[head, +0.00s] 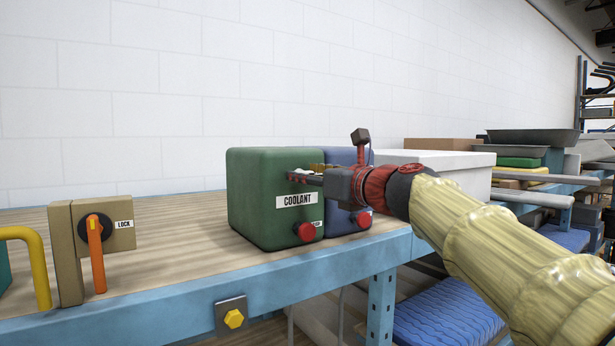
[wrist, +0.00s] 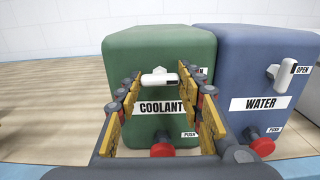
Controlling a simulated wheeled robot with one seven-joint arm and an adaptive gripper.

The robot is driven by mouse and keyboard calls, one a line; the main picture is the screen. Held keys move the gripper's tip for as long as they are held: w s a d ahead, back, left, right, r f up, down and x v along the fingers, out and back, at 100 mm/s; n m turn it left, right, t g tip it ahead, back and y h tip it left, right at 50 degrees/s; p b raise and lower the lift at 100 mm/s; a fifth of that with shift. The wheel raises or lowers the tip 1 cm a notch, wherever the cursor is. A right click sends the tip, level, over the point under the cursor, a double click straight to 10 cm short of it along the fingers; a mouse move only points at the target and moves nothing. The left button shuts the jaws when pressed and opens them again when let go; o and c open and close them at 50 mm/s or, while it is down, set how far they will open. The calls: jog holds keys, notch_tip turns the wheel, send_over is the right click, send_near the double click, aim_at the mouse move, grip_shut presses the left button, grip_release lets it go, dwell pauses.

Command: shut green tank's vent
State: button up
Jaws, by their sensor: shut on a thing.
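The green tank (head: 262,215) carries a COOLANT label and stands on the bench; it also shows in the wrist view (wrist: 125,60). Its vent is a white handle (wrist: 160,79) above the label, lying about level in the wrist view. My gripper (wrist: 160,82) has its two fingers at either end of this handle and is shut on it. In the head view my gripper (head: 308,175) reaches in from the right and hides the vent. Any wording beside this vent is mostly hidden by a finger.
A blue WATER tank (wrist: 240,60) stands close on the right, its white handle (wrist: 285,76) tilted beside an OPEN label. Red push buttons (head: 305,231) stick out low on both tanks. A LOCK panel with an orange handle (head: 96,255) stands left on the bench (head: 175,225).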

jog(key=shift+n, duration=0.3)
jog(key=shift+n+b, duration=4.85)
jog(key=shift+n, duration=3.85)
jog(key=o, duration=1.1)
jog(key=shift+c, duration=0.2)
jog(key=shift+o, duration=0.5)
jog(key=shift+s+d, duration=0.1)
